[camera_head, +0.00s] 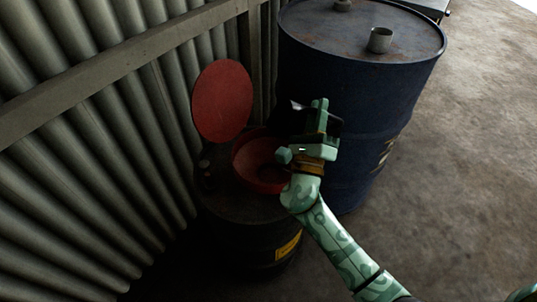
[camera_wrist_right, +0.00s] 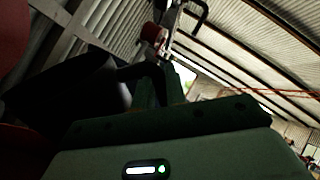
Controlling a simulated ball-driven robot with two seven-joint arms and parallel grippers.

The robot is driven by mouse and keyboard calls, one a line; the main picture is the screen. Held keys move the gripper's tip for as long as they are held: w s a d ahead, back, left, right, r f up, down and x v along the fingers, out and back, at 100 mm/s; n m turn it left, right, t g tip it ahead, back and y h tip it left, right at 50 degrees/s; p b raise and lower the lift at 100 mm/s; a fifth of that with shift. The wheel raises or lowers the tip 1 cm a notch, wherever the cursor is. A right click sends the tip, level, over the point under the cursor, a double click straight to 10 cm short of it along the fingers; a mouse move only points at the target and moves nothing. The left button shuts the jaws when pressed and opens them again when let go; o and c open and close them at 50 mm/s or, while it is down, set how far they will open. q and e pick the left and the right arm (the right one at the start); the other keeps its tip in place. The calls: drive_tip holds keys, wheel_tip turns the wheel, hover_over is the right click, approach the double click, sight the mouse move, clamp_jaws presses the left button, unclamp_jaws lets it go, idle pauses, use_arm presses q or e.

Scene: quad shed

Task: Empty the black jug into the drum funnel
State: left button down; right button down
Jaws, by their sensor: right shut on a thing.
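My right gripper (camera_head: 310,140) is above the right side of the red funnel (camera_head: 247,160) and shut on the black jug (camera_head: 292,121). The jug is largely hidden by my gripper and merges with the dark blue drum behind it. It also shows in the right wrist view as a dark, tilted shape (camera_wrist_right: 80,88) at the left. The funnel sits on a dark drum (camera_head: 245,207), with its round red lid (camera_head: 222,101) standing open. I cannot see any liquid flowing. My left gripper is not in view.
A large dark blue drum (camera_head: 340,80) with a grey cap (camera_head: 380,40) stands close behind and right of the funnel. A corrugated metal wall (camera_head: 90,150) runs along the left. The concrete floor (camera_head: 465,150) is clear at the right.

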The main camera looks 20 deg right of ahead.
sight(296, 121)
drive_tip(key=shift+s+a+r+n+t+y, duration=0.1)
drive_tip(key=shift+a+n+t+y, duration=0.1)
drive_tip(key=shift+n+t+y, duration=0.25)
drive_tip(key=shift+a+r+n+t+y, duration=0.15)
drive_tip(key=shift+n+y, duration=0.1)
drive_tip(key=shift+n, duration=0.3)
drive_tip(key=shift+a+f+n+t+y, duration=0.1)
drive_tip(key=shift+a+n+t+y, duration=0.2)
drive_tip(key=shift+n, duration=0.25)
drive_tip(key=shift+a+f+n+t+y, duration=0.15)
drive_tip(key=shift+n+t+y, duration=0.2)
drive_tip(key=shift+n, duration=0.2)
drive_tip(key=shift+a+n+t+y+b, duration=0.2)
drive_tip(key=shift+n+t+y+b, duration=0.1)
drive_tip(key=shift+n+y, duration=0.2)
drive_tip(key=shift+w+a+r+n+t+y+p, duration=0.1)
drive_tip(key=shift+a+r+n+t+y+p, duration=0.15)
drive_tip(key=shift+n+y, duration=0.35)
drive_tip(key=shift+w+a+r+n+t+y+p, duration=0.1)
drive_tip(key=shift+a+r+n+t+y, duration=0.15)
drive_tip(key=shift+n+y, duration=0.35)
drive_tip(key=shift+a+r+n+t+y+p, duration=0.1)
drive_tip(key=shift+a+n+t+y+p, duration=0.2)
drive_tip(key=shift+n, duration=0.5)
drive_tip(key=shift+a+f+n+y, duration=0.15)
drive_tip(key=shift+a+n+y, duration=0.15)
drive_tip(key=shift+n+y, duration=0.25)
